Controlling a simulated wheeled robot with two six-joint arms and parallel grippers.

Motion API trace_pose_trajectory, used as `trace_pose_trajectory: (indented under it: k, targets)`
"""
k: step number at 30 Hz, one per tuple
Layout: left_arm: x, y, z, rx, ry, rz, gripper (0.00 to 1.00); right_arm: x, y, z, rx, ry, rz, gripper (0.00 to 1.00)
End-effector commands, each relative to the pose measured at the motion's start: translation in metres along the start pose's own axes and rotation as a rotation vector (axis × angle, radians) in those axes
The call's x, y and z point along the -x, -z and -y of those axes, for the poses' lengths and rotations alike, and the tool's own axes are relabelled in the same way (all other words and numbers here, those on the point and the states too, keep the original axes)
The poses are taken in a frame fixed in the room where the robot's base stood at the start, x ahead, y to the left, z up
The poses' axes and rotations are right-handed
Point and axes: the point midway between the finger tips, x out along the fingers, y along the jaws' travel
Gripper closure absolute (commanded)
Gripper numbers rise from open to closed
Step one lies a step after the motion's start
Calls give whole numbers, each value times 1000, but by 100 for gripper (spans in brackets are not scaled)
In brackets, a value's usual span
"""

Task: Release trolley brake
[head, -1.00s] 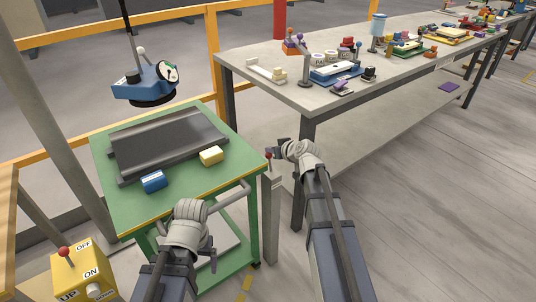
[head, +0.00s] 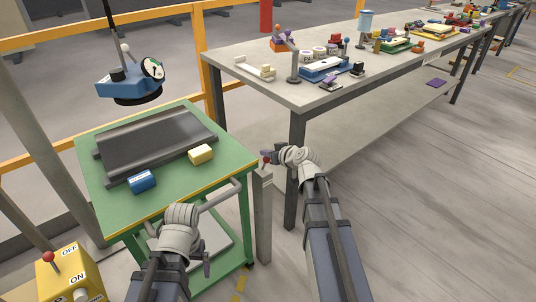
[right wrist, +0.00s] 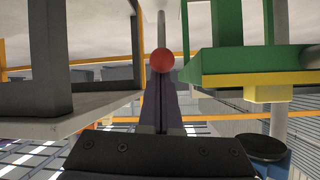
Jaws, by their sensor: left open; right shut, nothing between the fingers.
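The green trolley (head: 100,205) with a yellow front edge stands at left, its grey push handle (head: 222,195) at the near right corner. A red ball knob (head: 265,160) sits above a grey post (head: 262,215) by that corner. In the right wrist view the red knob (right wrist: 162,60) is on a thin grey rod, straight beyond my fingers. My right gripper (head: 270,157) is shut and empty, its tips close against the knob; contact is unclear. My left gripper (head: 206,262) is open and empty, hanging near the trolley's front, below the handle.
A blue device with a dial (head: 130,85) hangs above. A grey workbench (head: 290,92) stands right. A yellow control box (head: 62,278) is lower left. The right floor is clear.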

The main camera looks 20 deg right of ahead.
Motion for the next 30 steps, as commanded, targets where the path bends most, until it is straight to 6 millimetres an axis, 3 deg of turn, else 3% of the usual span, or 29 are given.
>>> trace_pose_trajectory:
  k: [5,19,23,30]
  targets:
    - [-4,0,0,0,0,0,9,-8,0,0,1,0,-1,100]
    - [0,0,0,0,0,0,9,-8,5,1,0,-1,-1,100]
    - [9,-1,1,0,0,0,9,-8,15,4,0,-1,-1,100]
    - [40,-2,4,0,0,0,9,-10,50,12,1,1,-1,100]
